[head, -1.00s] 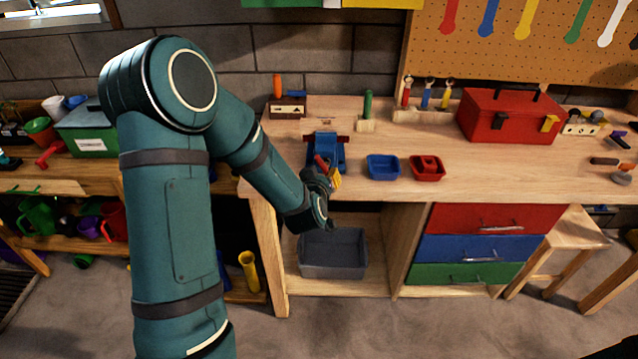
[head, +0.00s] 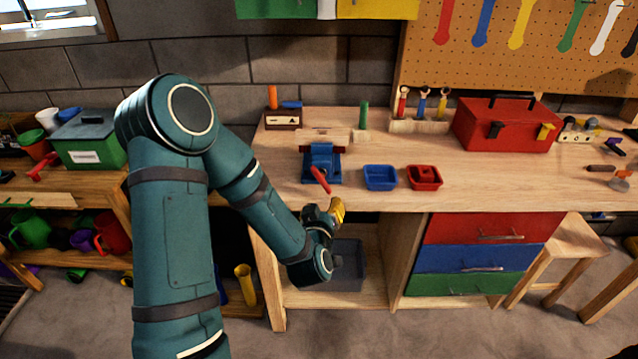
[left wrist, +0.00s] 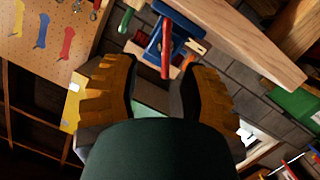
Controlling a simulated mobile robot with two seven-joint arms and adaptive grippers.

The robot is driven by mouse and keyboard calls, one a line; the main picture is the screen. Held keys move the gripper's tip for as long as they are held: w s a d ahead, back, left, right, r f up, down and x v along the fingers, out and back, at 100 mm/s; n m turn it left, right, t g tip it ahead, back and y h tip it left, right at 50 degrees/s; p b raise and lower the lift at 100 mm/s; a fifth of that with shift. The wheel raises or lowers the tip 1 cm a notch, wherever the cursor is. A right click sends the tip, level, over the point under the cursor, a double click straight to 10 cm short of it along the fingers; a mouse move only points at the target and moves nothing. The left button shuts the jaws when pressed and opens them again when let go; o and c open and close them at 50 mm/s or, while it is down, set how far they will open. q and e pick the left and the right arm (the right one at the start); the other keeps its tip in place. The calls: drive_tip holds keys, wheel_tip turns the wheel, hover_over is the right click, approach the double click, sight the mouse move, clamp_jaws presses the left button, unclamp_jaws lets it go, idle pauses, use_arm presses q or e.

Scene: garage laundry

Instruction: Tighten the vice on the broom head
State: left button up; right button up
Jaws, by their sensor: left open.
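The blue vice (head: 322,160) stands at the front edge of the wooden workbench, with a red handle (head: 320,180) hanging tilted at its front. A pale wooden piece (head: 324,136), perhaps the broom head, shows at the top of the vice; I cannot tell how firmly it is held. My left gripper (head: 337,209), with yellow fingers, is open and empty just below and in front of the handle, apart from it. In the left wrist view the red handle (left wrist: 166,48) points down toward the gap between the open fingers (left wrist: 161,85). My right gripper is out of view.
A blue tray (head: 380,178) and a red tray (head: 424,178) sit right of the vice. A red toolbox (head: 505,128) stands farther right. Below the bench edge is an open shelf with a grey bin (head: 350,268), partly behind my arm.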

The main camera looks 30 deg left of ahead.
sight(320, 180)
use_arm(q)
drive_tip(key=w+a+n+y, duration=0.1)
drive_tip(key=w+a, duration=0.1)
drive_tip(key=w, duration=0.1)
drive_tip(key=w+a+n+y, duration=0.1)
drive_tip(key=w+a, duration=0.1)
drive_tip(key=w, duration=0.1)
drive_tip(key=w+a+n+y+b, duration=0.1)
drive_tip(key=w+a, duration=0.1)
drive_tip(key=w, duration=0.1)
drive_tip(key=shift+w+a+t, duration=0.1)
drive_tip(key=shift+a+t, duration=0.3)
idle(0.4)
drive_tip(key=shift+r, duration=0.1)
clamp_jaws()
